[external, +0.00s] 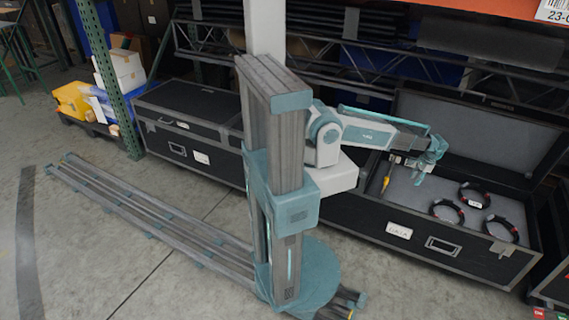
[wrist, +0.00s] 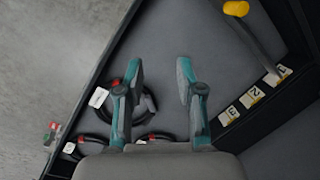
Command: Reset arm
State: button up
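My arm reaches out from its column over an open black case (external: 400,228). My gripper (external: 420,178) is above the grey inside of the case, left of several dark ring-shaped straps (external: 474,194). In the wrist view, my gripper's two teal fingers (wrist: 161,85) stand apart with a clear gap and nothing between them. A dark strap (wrist: 150,102) with a white tag lies partly hidden behind the left finger. More straps show at the lower left, partly covered by my gripper's body.
A tool with a yellow handle (wrist: 236,8) lies in the case beside numbered labels (wrist: 253,97). The case's raised lid (external: 470,128) stands behind my gripper. A closed black case (external: 190,125) is at the left. Open floor (external: 130,230) lies in front.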

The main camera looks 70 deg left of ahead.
jog(key=s+f+g, duration=0.2)
jog(key=s+f, duration=0.1)
jog(key=s, duration=1)
jog(key=s+f+n+g+h, duration=0.1)
jog(key=s+f, duration=0.3)
jog(key=s, duration=1)
jog(key=s+f+n+g, duration=0.1)
jog(key=s+f, duration=0.3)
jog(key=s, duration=1)
jog(key=shift+s+a+g+h, duration=0.15)
jog(key=shift+s+g+h, duration=0.2)
jog(key=shift+g, duration=0.45)
jog(key=shift+w, duration=0.1)
